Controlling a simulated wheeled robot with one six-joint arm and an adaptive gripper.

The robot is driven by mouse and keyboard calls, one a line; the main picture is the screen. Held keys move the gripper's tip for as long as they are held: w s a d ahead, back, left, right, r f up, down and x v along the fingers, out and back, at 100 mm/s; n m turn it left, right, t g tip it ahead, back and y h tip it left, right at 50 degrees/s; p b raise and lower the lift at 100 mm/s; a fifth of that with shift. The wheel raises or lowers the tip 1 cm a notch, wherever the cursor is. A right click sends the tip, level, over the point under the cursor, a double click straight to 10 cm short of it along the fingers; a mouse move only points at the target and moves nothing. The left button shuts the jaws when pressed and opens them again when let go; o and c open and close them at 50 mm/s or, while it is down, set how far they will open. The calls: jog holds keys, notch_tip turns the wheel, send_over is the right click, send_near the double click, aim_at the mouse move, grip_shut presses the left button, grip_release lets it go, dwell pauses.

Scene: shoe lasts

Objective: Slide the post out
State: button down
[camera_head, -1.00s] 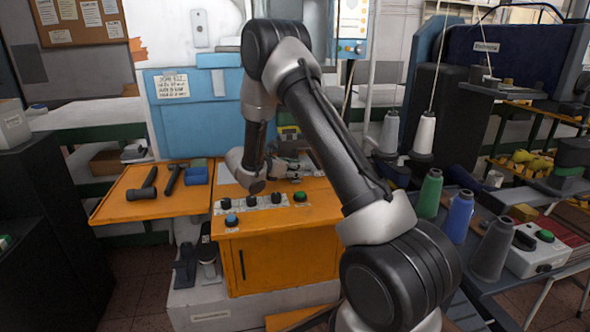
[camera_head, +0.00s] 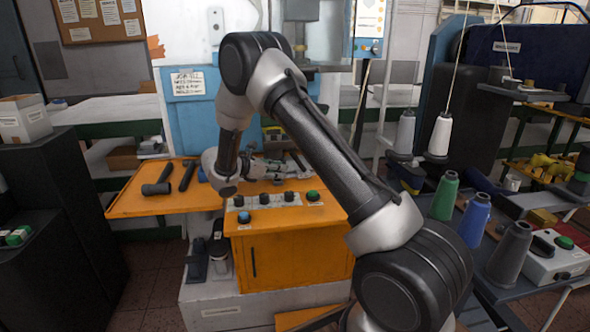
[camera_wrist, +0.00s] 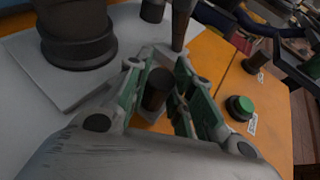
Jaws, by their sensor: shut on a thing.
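In the wrist view a dark brown round post (camera_wrist: 157,90) stands between the green-padded fingers of my gripper (camera_wrist: 164,62). My gripper is shut on it. The post's lower end is hidden by the fingers and the wrist. In the head view my gripper (camera_head: 284,168) is low over the back of the orange machine top (camera_head: 270,222). The post cannot be made out there. A wide dark cylinder with a flanged foot (camera_wrist: 78,40) stands on a pale plate (camera_wrist: 35,65) to the left of my gripper in the wrist view.
A green button (camera_head: 313,196) and several black knobs line the machine's front edge; the green button also shows in the wrist view (camera_wrist: 240,107). Dark tools (camera_head: 160,185) lie on the orange side shelf (camera_head: 135,205). Thread cones (camera_head: 473,218) stand at right.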

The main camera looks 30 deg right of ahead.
jog(key=a, duration=0.2)
jog(key=w+a, duration=0.1)
jog(key=a, duration=0.1)
jog(key=w+a, duration=0.1)
jog(key=a, duration=0.2)
jog(key=c, duration=1.2)
grip_release()
jog(key=shift+w+a, duration=0.1)
jog(key=shift+a, duration=0.05)
jog(key=v, duration=1.2)
